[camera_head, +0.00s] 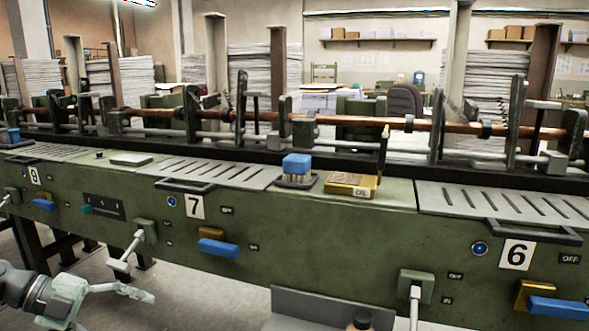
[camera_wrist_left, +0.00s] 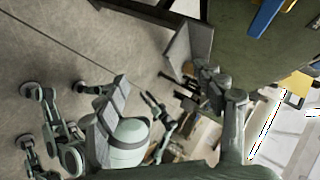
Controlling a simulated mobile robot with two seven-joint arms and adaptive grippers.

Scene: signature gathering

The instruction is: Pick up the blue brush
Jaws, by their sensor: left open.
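The blue brush (camera_head: 296,164) stands upright with its pale bristles down on a small dark tray (camera_head: 310,183). The tray rests on top of the green machine, near the middle of the head view. My left gripper (camera_head: 132,290) is low at the lower left of the head view, in front of the machine and well below and left of the brush. It is open and nothing shows between its fingers. The left wrist view shows the floor and part of the machine, but I cannot make out the brush there. My right gripper is not in view.
A yellow OIL box (camera_head: 351,185) sits close to the right of the brush. Slotted metal plates (camera_head: 220,172) lie to either side. Rods and upright posts run behind. Blue handles (camera_head: 218,248) and white levers (camera_head: 415,305) stick out of the machine's front. Another blue-topped item (camera_head: 10,135) is far left.

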